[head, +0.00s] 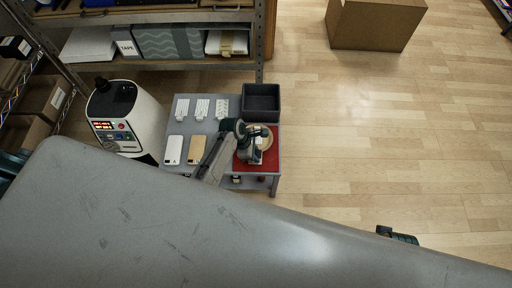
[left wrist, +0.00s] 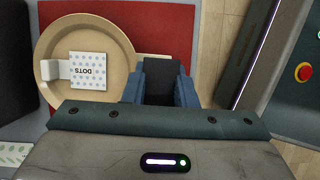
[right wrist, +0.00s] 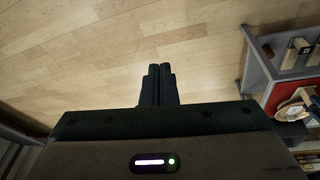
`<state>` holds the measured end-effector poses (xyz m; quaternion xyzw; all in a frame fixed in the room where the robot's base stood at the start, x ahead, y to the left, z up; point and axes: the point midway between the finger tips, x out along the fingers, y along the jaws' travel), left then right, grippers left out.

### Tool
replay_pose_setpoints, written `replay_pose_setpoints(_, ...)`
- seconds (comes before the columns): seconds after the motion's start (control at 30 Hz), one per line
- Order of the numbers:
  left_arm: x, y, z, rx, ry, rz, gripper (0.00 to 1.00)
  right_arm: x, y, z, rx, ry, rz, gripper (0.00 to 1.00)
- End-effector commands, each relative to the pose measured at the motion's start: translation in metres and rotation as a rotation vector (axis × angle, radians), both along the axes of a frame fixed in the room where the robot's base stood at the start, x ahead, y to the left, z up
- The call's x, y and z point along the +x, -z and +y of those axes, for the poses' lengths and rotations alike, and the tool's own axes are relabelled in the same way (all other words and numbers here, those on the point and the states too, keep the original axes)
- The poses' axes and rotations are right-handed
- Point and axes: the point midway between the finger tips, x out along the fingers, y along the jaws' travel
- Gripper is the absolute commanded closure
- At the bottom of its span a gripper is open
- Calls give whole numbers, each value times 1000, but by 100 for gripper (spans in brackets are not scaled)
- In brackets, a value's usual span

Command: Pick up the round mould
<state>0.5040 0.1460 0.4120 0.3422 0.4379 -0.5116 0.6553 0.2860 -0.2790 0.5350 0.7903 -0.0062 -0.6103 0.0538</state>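The round mould, which I take to be the tan round dish (left wrist: 119,75), lies on a red mat on the small grey table. It also shows in the head view (head: 267,132), partly hidden by my arm. A white square marked DOTS (left wrist: 87,70) and a small pale block (left wrist: 48,70) lie in it. A tan strip (left wrist: 150,57) reaches from its rim toward my left gripper (left wrist: 165,68). The fingers stand apart right beside the dish, with something dark between them. Whether they grip it is unclear. My right gripper (right wrist: 159,70) is shut and empty over bare floor.
The grey table (head: 225,90) also carries a dark bin (head: 261,102), white slabs (head: 201,108), a white phone case (head: 174,150) and a tan one (head: 197,150). A white machine (head: 122,115) stands left. Shelving is behind. A cardboard box (head: 375,25) stands back right; floor between is free.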

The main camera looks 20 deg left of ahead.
Motion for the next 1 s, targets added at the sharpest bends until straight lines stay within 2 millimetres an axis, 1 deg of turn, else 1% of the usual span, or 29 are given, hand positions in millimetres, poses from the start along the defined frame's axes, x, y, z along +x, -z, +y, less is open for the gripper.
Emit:
replay_pose_setpoints(0.03, 0, 0, 0, 0, 0, 0, 86, 0, 0, 0, 0, 0, 0, 100)
replay_pose_setpoints(0.1, 0, 0, 0, 0, 0, 0, 100, 0, 0, 0, 0, 0, 0, 100)
replay_pose_setpoints(0.47, 1, -2, 0, 0, 0, -2, 100, 0, 0, 0, 0, 0, 1, 100)
replay_pose_setpoints(0.57, 1, -5, 0, 0, 0, -2, 100, 0, 0, 0, 0, 0, -2, 100)
replay_pose_setpoints(0.67, 1, -11, 0, 0, 0, -2, 100, 1, 1, 0, 0, 0, -4, 100)
replay_pose_setpoints(1.0, 0, -39, 0, 0, 0, -2, 100, 2, 24, -3, 1, 4, 12, 100)
